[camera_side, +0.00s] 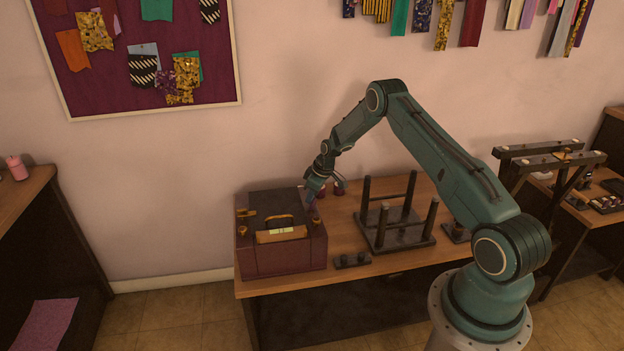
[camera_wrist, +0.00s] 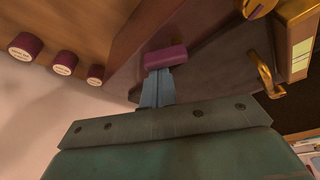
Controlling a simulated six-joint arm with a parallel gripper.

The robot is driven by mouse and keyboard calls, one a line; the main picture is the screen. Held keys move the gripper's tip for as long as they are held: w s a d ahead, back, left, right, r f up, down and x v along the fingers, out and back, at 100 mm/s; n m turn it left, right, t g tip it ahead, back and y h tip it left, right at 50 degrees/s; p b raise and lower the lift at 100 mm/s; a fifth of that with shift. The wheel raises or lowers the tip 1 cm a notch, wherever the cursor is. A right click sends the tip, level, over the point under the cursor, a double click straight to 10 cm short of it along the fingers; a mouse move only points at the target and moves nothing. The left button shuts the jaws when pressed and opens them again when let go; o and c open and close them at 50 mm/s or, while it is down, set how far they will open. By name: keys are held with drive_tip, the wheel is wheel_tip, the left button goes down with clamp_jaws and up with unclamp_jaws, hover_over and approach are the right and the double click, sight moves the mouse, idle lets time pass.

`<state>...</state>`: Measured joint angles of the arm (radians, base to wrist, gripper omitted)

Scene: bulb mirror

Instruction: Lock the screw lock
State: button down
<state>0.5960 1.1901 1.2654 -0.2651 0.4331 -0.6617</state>
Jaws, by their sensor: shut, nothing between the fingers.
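A dark maroon case (camera_side: 283,262) sits at the left end of the wooden table, lid down. It has a gold handle (camera_side: 275,218), a pale label (camera_side: 281,231) and small gold fittings, including a knob (camera_side: 316,223) at its right and another (camera_side: 242,231) at its left. I cannot tell which is the screw lock. My gripper (camera_side: 312,198) is shut and empty, by the case's back right corner. In the wrist view, its fingers (camera_wrist: 157,90) end at a purple block-like piece (camera_wrist: 165,57) over the case's dark top. A gold slotted piece (camera_wrist: 260,8) shows at upper right.
Maroon capped cylinders (camera_wrist: 64,63) stand on the table behind my gripper. A dark frame with upright posts (camera_side: 400,236) stands right of the case. A small dark holder (camera_side: 352,260) lies at the front edge. A wall is close behind.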

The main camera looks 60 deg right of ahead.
drive_tip(key=shift+s+m, duration=0.1)
drive_tip(key=shift+m, duration=0.3)
drive_tip(key=m, duration=0.2)
drive_tip(key=s+m+h, duration=0.1)
drive_tip(key=m, duration=0.1)
drive_tip(key=shift+d+h, duration=0.2)
drive_tip(key=shift+h, duration=0.1)
drive_tip(key=m, duration=0.2)
drive_tip(key=s+m+h, duration=0.1)
drive_tip(key=m, duration=0.2)
drive_tip(key=shift+s+g+h, duration=0.1)
drive_tip(key=shift+g+h, duration=0.2)
drive_tip(key=shift+g, duration=0.1)
drive_tip(key=shift+d, duration=0.1)
drive_tip(key=shift+w+a, duration=0.55)
drive_tip(key=shift+w, duration=0.05)
drive_tip(key=shift+w+d, duration=0.1)
drive_tip(key=shift+w, duration=0.05)
